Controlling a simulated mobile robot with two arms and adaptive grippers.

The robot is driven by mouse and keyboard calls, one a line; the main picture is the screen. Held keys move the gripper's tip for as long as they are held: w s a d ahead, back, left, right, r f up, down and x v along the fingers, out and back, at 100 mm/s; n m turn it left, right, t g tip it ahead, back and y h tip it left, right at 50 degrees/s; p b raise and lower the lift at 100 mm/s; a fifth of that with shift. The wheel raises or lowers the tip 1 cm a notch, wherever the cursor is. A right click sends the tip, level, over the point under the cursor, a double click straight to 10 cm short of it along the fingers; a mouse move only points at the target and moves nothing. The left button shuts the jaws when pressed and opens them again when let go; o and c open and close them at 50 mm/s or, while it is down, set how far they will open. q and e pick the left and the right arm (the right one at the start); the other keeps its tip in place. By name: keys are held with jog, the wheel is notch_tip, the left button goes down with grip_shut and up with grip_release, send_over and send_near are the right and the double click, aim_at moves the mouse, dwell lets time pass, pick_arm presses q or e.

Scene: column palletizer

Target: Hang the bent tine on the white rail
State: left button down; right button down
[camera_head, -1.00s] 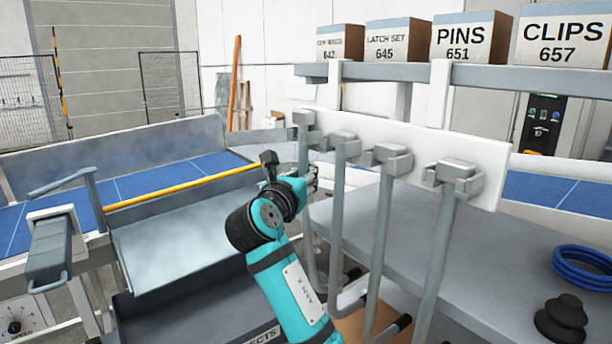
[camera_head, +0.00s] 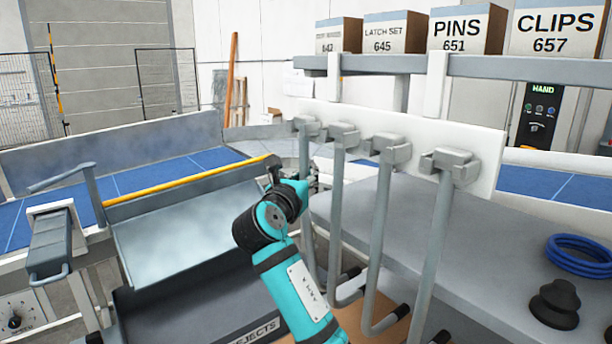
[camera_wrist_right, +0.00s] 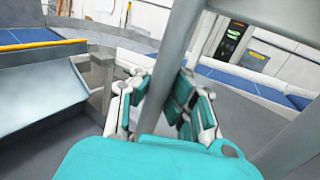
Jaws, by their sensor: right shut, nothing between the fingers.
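The white rail (camera_head: 480,142) stands upright behind several grey tines. The tines hang from it by blocky heads, with shafts reaching down to hooked, dark-tipped lower ends. The nearest tine (camera_head: 433,250) is at the right, another (camera_head: 381,245) is left of it, and a third (camera_head: 336,215) is further left. I cannot tell which one is bent. My right gripper (camera_head: 313,182) is shut and empty by the left-hand tines, partly hidden by their shafts. In the right wrist view, a grey shaft (camera_wrist_right: 182,45) crosses in front of the gripper (camera_wrist_right: 162,90). My left gripper is not in view.
A grey table (camera_head: 475,235) holds blue coiled rings (camera_head: 580,255) and a black knobbed piece (camera_head: 556,303). A shelf (camera_head: 530,68) with labelled boxes is above. A tray with a yellow bar (camera_head: 185,182) and a rejects bin (camera_head: 250,335) lie left.

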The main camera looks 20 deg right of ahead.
dwell(0.4)
jog(key=c, duration=2)
grip_release()
jog(key=o, duration=0.6)
jog(key=shift+f, duration=0.15)
jog(key=v, duration=1.2)
